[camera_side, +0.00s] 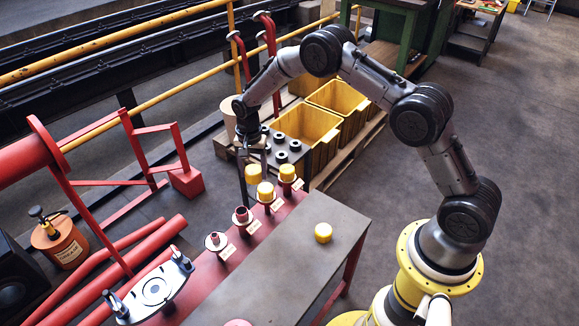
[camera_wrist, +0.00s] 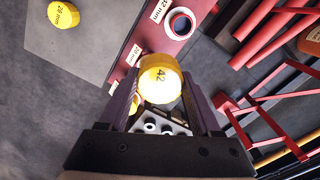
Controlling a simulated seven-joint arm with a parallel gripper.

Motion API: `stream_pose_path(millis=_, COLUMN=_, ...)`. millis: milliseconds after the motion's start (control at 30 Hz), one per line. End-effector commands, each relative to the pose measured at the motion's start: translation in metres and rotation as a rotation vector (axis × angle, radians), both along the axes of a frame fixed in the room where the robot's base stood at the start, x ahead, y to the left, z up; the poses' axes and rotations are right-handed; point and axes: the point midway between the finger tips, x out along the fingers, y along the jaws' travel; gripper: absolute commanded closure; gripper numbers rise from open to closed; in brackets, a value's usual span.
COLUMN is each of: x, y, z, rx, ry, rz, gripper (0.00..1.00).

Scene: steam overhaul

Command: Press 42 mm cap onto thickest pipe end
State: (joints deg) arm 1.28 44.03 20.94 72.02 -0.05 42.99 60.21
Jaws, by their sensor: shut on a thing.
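My gripper (camera_side: 252,178) is shut on the yellow 42 cap (camera_side: 253,173), which is held up near the row of pipe ends. In the wrist view the cap (camera_wrist: 160,80) sits between the two fingers of my gripper (camera_wrist: 163,85), its "42" facing the camera. Two bare pipe ends, one (camera_side: 242,215) nearer the gripper and one (camera_side: 215,240) farther left, stand on the red bench edge with white tags. A bare pipe end with a white rim (camera_wrist: 181,22) shows above the cap in the wrist view.
Two pipe ends wear yellow caps (camera_side: 265,191) (camera_side: 287,172). A loose yellow cap (camera_side: 323,232) lies on the grey bench top (camera_side: 290,250); the wrist view shows a 26 mm cap (camera_wrist: 63,13). Yellow bins (camera_side: 308,128) and dark ring parts (camera_side: 281,157) stand behind.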

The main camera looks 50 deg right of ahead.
Motion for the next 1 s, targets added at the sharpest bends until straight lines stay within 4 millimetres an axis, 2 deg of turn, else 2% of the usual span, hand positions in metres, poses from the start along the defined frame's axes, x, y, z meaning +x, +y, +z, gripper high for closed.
stream_pose_path(millis=33, x=0.007, y=0.015, z=-0.006, rx=0.000, ry=0.002, rz=0.028, gripper=0.88)
stream_pose_path(millis=133, x=0.015, y=0.038, z=-0.017, rx=0.000, ry=0.005, rz=0.071, gripper=0.88)
stream_pose_path(millis=300, x=0.009, y=0.058, z=-0.032, rx=0.000, ry=0.002, rz=0.109, gripper=0.88)
stream_pose_path(millis=467, x=0.008, y=0.063, z=-0.037, rx=-0.001, ry=0.001, rz=0.118, gripper=0.88)
stream_pose_path(millis=1000, x=0.008, y=0.062, z=-0.076, rx=-0.001, ry=0.001, rz=0.117, gripper=0.88)
